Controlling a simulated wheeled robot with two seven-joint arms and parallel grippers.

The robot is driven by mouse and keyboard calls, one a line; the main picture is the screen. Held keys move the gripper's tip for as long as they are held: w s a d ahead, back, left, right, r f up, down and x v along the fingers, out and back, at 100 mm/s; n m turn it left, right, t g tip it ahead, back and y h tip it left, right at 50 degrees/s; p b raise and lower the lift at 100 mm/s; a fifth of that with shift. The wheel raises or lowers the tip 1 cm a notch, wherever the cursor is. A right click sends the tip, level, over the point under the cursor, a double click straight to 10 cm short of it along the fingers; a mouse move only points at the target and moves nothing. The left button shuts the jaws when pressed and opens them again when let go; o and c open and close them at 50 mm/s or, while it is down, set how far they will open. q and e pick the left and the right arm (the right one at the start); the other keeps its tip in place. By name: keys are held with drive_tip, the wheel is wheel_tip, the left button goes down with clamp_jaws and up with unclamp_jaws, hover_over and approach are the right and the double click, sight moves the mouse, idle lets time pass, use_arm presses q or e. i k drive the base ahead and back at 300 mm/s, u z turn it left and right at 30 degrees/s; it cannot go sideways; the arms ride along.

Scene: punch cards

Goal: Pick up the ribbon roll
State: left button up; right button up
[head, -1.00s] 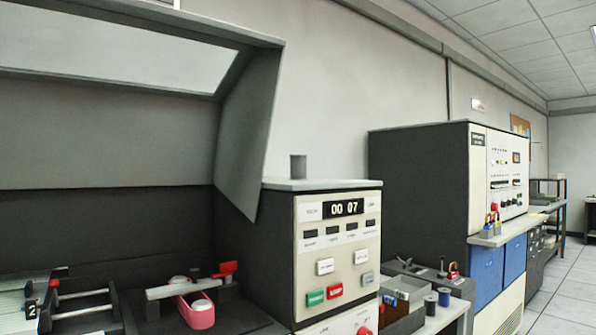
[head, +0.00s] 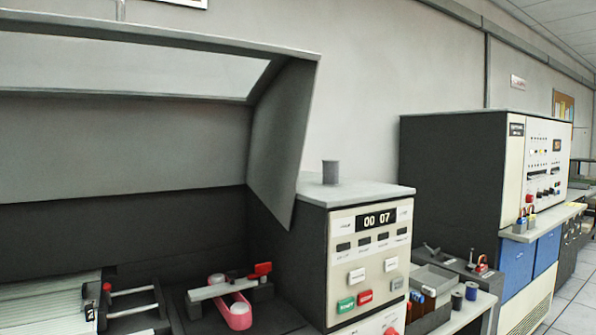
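A small grey upright roll (head: 330,172) stands on the flat top of the counter cabinet, right of the open hood. Two more small spools, one grey-blue (head: 471,291) and one darker (head: 457,300), stand on the low side table at the right. I cannot tell for certain which of these is the ribbon roll. Neither of my grippers is in view.
The hood (head: 275,140) slopes down close beside the cabinet top (head: 365,192), which is otherwise clear. Below the hood are a pink part (head: 240,316), a red-tipped lever (head: 261,269) and a card stack (head: 45,305). A grey bin (head: 433,279) sits by the spools.

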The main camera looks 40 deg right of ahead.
sight(330, 168)
drive_tip(key=u, duration=2.95)
drive_tip(key=k, duration=2.3)
drive_tip(key=z, duration=1.95)
